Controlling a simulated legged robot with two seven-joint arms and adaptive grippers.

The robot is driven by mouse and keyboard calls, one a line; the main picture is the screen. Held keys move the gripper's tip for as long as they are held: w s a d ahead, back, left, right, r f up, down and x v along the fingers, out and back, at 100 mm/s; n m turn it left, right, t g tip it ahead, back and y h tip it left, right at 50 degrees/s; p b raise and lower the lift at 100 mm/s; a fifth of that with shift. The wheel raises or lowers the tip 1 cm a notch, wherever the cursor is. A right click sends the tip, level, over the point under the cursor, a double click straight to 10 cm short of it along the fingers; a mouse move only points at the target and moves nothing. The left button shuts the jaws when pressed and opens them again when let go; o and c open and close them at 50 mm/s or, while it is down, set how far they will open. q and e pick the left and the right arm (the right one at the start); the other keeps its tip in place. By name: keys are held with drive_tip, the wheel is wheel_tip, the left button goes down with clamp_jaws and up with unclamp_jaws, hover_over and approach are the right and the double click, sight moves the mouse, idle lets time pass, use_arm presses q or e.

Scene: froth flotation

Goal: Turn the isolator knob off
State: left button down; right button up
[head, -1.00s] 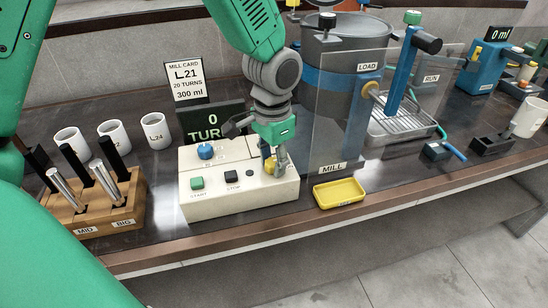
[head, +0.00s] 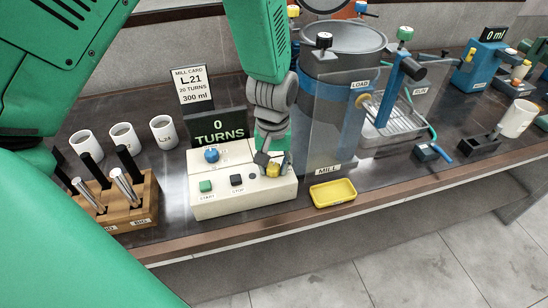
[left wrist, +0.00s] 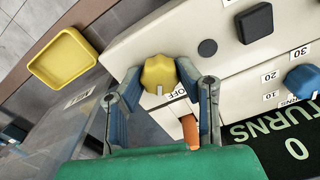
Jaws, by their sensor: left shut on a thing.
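The yellow isolator knob (left wrist: 158,74) sits on the cream control box (head: 244,199), at its right end in the head view. My left gripper (head: 272,166) is over that end of the box. In the left wrist view its two fingers (left wrist: 163,88) stand on either side of the knob, shut on it. A white mark on the knob points down in that view, close to the word OFF (left wrist: 179,92). In the head view the fingers partly hide the knob (head: 273,170). My right gripper is not in view.
The box also carries a blue dial (head: 211,155), a green start button (head: 205,186) and a black stop button (head: 236,180). A display (head: 219,128) reads 0 turns. A yellow tray (head: 333,193) and clear guard (head: 325,125) are close on the right. A tool block (head: 143,208) stands left.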

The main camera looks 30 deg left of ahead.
use_arm(q)
drive_tip(key=shift+s+n+p, duration=0.15)
drive_tip(key=shift+n+p, duration=1.05)
drive_tip(key=shift+n, duration=0.9)
drive_tip(key=shift+d+f, duration=0.1)
drive_tip(key=c, duration=1.2)
unclamp_jaws()
